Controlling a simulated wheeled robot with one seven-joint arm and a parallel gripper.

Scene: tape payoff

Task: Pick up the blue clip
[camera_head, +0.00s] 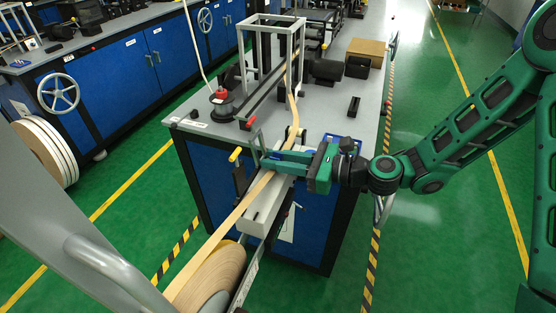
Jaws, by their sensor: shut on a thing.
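My gripper (267,160) is at the front end of the near bench, with its green fingers pointing left. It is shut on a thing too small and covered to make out. The fingertips are at the tan tape (232,219), where it passes over a pale grey guide block (268,203). I see no blue clip clearly. A small blue piece (344,141) shows behind the gripper's body at the bench edge, partly hidden; I cannot tell what it is.
A tape roll (212,278) is below at the front. A grey metal frame (272,19) and a spool with a red top (222,104) stand on the bench (318,97). A black block (353,107) and a cardboard box (366,51) are farther right. Green floor is clear on the right.

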